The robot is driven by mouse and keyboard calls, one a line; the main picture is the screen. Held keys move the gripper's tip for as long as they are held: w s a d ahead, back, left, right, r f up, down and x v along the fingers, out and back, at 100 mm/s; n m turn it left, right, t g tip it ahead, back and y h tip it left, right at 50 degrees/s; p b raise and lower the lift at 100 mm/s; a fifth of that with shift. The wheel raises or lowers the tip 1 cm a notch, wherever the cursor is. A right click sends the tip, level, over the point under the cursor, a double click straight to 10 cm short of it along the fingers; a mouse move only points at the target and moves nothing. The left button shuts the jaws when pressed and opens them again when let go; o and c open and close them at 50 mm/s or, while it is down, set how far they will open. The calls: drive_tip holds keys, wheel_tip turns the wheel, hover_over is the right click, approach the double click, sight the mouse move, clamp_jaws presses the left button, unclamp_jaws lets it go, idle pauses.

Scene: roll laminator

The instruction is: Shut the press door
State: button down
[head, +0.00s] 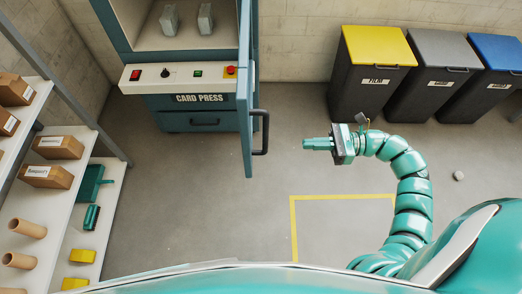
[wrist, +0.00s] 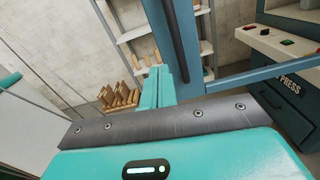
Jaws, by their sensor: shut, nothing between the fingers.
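The card press (head: 200,98) stands at the back with its teal door (head: 246,60) swung wide open, jutting out towards me and seen nearly edge-on. A black bar handle (head: 264,133) is on the door's right-hand face near its free end. My gripper (head: 306,144) is shut and empty, to the right of the handle, pointing left with a gap between them. In the wrist view, the closed fingers (wrist: 158,88) point towards the door frame (wrist: 255,76), and the dark handle (wrist: 174,30) shows above them. Two grey blocks (head: 205,19) are inside the press.
Bins with yellow (head: 378,46), grey and blue lids stand at the back right. A shelf (head: 98,215) with boxes, tubes and tools runs along the left. A control panel (head: 180,75) is on the press front. The floor between shelf and door is clear.

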sight(265, 143)
drive_tip(key=shift+n, duration=0.5)
drive_tip(key=a+p, duration=0.7)
drive_tip(key=a, duration=0.6)
drive_tip(key=shift+r+p, duration=0.2)
drive_tip(key=shift+p, duration=0.15)
drive_tip(key=shift+a+f, duration=0.2)
drive_tip(key=shift+a, duration=0.35)
drive_tip(key=shift+f, duration=0.1)
